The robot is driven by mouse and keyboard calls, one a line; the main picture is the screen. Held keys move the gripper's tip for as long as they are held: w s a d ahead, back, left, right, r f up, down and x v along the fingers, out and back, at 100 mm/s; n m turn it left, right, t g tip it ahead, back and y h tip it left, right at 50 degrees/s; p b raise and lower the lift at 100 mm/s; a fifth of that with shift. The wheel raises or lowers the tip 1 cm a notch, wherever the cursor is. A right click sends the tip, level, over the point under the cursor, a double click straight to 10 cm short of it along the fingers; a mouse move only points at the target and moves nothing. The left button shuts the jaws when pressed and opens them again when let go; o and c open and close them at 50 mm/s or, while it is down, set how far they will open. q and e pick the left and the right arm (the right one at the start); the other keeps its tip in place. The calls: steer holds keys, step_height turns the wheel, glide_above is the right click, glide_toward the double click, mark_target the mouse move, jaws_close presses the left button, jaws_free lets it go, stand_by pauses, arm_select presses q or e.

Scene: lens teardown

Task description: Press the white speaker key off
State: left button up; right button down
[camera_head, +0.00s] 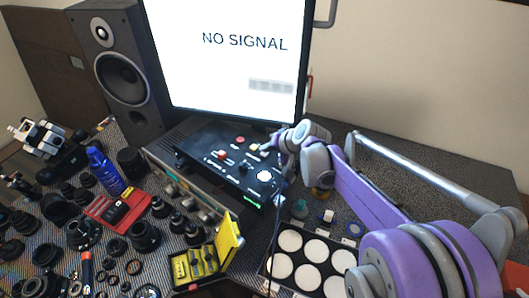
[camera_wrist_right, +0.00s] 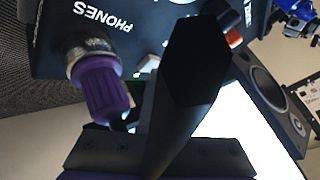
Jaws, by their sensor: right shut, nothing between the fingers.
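The black control box (camera_head: 215,165) stands on the table below the monitor, with several small keys and knobs on its top. A small whitish key (camera_head: 254,147) shows near its far right edge, close to my right gripper (camera_head: 276,150). In the right wrist view the shut black fingers (camera_wrist_right: 195,60) reach across the box face (camera_wrist_right: 120,35), which shows upside-down PHONES lettering. A pale, key-like piece (camera_wrist_right: 148,95) is partly hidden beside the fingers; I cannot tell whether they touch it. The key's on or off position cannot be told. My left gripper is not in view.
A purple-capped metal knob or plug (camera_wrist_right: 103,92) sits close beside the fingers. The monitor (camera_head: 235,60) and a black loudspeaker (camera_head: 120,70) stand behind. Lens parts crowd the left, with a yellow case (camera_head: 205,262) in front and a tray of white discs (camera_head: 268,268) at front right.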

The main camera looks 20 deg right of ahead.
mark_target(267, 154)
steer(key=shift+f, duration=0.2)
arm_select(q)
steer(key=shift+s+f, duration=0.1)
arm_select(e)
steer(key=shift+r, duration=0.5)
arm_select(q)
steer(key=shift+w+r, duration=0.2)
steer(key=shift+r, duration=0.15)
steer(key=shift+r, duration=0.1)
arm_select(e)
steer(key=shift+r+p, duration=0.6)
steer(key=shift+r, duration=0.1)
steer(key=shift+r+p, duration=1.15)
steer(key=shift+r, duration=1.2)
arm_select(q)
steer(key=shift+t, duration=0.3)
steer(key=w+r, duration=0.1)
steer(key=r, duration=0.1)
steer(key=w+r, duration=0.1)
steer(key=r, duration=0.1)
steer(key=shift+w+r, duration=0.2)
arm_select(e)
steer(key=shift+w+f, duration=0.1)
